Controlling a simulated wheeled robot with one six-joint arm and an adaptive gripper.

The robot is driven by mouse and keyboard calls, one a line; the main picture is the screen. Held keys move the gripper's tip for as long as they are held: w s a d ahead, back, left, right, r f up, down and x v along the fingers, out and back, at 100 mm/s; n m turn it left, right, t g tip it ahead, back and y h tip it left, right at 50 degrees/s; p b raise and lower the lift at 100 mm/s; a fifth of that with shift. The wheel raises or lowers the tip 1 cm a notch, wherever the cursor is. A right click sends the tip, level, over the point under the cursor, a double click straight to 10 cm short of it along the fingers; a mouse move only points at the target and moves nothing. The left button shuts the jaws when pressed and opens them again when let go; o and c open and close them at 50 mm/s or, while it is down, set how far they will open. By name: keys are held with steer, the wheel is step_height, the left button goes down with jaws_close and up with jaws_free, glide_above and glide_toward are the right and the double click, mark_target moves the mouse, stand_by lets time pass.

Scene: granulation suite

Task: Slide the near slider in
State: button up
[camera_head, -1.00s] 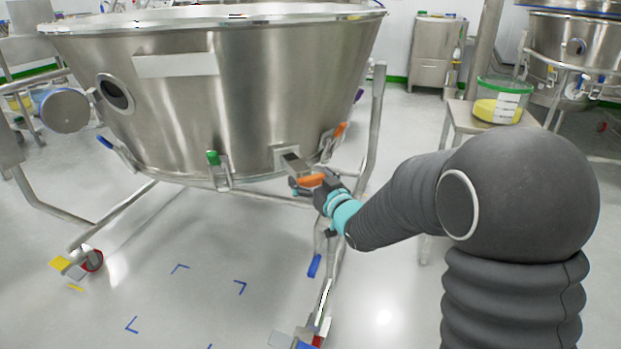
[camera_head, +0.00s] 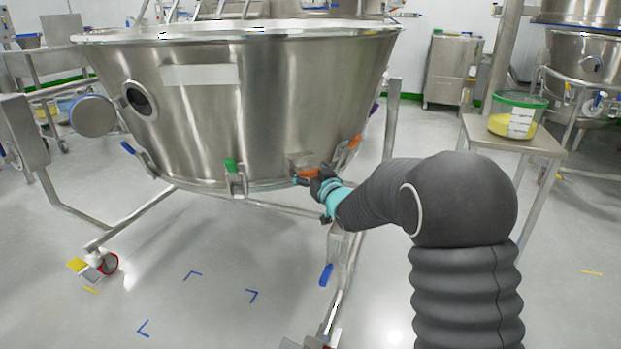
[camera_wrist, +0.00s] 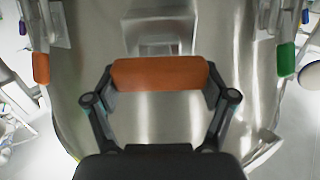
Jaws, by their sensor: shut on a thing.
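The near slider shows as an orange handle (camera_head: 308,173) at the lower front of a large steel vessel (camera_head: 270,110). A steel housing (camera_head: 298,160) sits behind it on the vessel wall, and little of the slider's bar shows between handle and housing. My gripper (camera_head: 318,183) is at the handle, from the right in the head view. In the wrist view, the orange bar (camera_wrist: 160,73) lies across between the two fingers of my gripper (camera_wrist: 160,85), one at each end. The gripper is shut on it. The housing (camera_wrist: 160,40) is straight ahead.
A green-tipped latch (camera_head: 233,175) is left of the slider and an orange-tipped latch (camera_head: 354,143) right of it. A frame leg with a blue lever (camera_head: 326,274) stands below. A steel table (camera_head: 515,143) holds a green-lidded tub (camera_head: 515,115). Floor at front left is clear.

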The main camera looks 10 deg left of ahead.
steer(key=shift+w+a+r, duration=0.1)
steer(key=shift+r, duration=0.05)
steer(key=o, duration=1.5)
steer(key=shift+o, duration=0.2)
steer(key=v, duration=1.2)
